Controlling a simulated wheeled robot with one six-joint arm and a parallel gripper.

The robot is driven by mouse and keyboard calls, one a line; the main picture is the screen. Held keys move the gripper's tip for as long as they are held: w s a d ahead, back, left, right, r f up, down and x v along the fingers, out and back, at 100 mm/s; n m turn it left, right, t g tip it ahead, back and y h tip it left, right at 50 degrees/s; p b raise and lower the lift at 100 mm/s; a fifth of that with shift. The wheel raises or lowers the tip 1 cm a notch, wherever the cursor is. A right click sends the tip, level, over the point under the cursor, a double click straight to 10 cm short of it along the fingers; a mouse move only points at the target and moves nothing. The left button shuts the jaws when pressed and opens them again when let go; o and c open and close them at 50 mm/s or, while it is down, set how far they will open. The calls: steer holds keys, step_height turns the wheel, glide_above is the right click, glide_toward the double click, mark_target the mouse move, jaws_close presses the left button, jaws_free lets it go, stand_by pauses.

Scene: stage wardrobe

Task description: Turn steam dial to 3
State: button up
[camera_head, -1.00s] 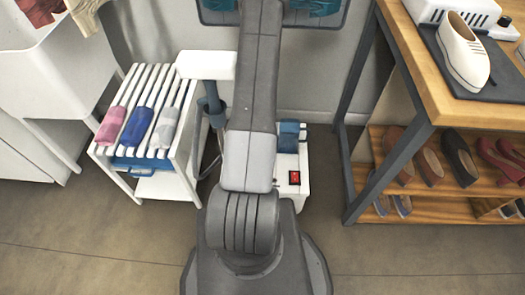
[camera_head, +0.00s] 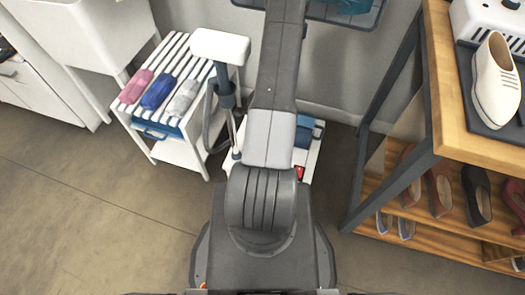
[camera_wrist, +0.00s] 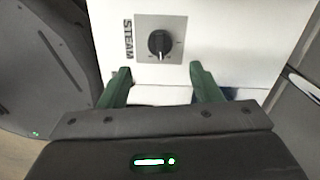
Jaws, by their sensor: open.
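The steam dial (camera_wrist: 160,43) is a black round knob on a grey square plate, with the word STEAM printed sideways on its left. It sits on a white panel (camera_wrist: 245,40) in the wrist view. My gripper (camera_wrist: 161,70) is open, with two green fingers apart below the dial in the picture. The knob lies ahead, between the lines of the fingers, and they do not appear to touch it. A light pointer line on the knob points toward the bottom of the picture. The scale figures are too small to read. In the head view my arm hides most of the white steamer base (camera_head: 312,165).
A white slatted cart (camera_head: 180,150) with rolled pink, blue and grey cloths stands left of my arm. A wooden shoe bench (camera_head: 450,135) with dark metal legs stands at right. A white head on a pole (camera_head: 220,46) rises close by. Floor at left is clear.

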step_height(320, 180, down, 9)
steer(key=b, duration=0.4)
steer(key=shift+r, duration=0.1)
steer(key=shift+c, duration=0.2)
steer(key=c, duration=1)
